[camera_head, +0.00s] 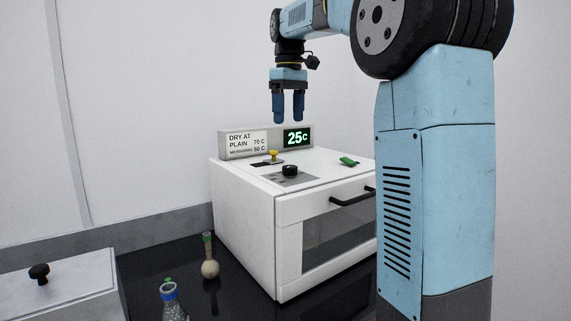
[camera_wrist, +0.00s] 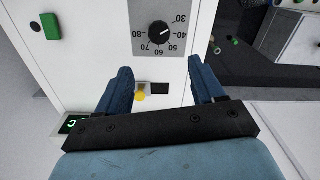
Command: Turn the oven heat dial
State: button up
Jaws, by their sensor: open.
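The white oven (camera_head: 255,205) stands on a dark bench. Its black round heat dial (camera_head: 290,170) is on the oven top; in the wrist view the dial (camera_wrist: 159,32) sits on a grey scale plate marked 30 to 80. Its white pointer seems to face the 30–40 side. The display (camera_head: 297,137) at the back reads 25c. My gripper (camera_head: 289,120) is open and empty, pointing down above the back of the oven, apart from the dial. In the wrist view the dial lies beyond the fingertips (camera_wrist: 160,66).
A yellow knob (camera_head: 273,154) stands behind the dial, and a green switch (camera_head: 348,161) lies to its right. A sign (camera_head: 248,143) lists drying temperatures. The oven door has a black handle (camera_head: 352,196).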

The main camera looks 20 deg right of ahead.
aim_at(289, 166)
notch_tip(289, 166, down, 14)
jog(key=shift+r, duration=0.15)
dwell(0.4)
jog(key=shift+c, duration=0.2)
